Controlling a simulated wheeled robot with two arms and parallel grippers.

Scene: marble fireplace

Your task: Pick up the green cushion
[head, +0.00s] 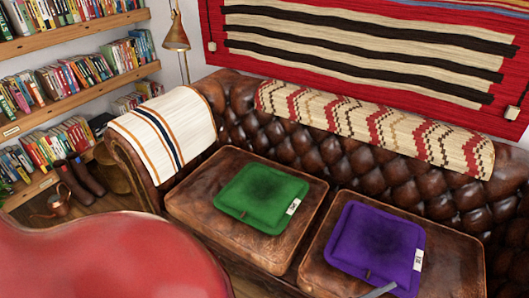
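The green cushion (262,197) is square, with a pale label at its lower right corner. It lies flat on the left seat of the brown leather sofa (190,202), with nothing on top of it. Neither of my grippers can be made out in the head view. A small grey piece (380,290) shows at the bottom edge, over the purple cushion's front; I cannot tell what it is.
A purple cushion (375,246) lies on the right seat. A large rounded red surface (110,258) fills the lower left. A striped blanket (165,130) covers the sofa's left arm, and a patterned throw (375,125) its back. Bookshelves (75,97) stand at left.

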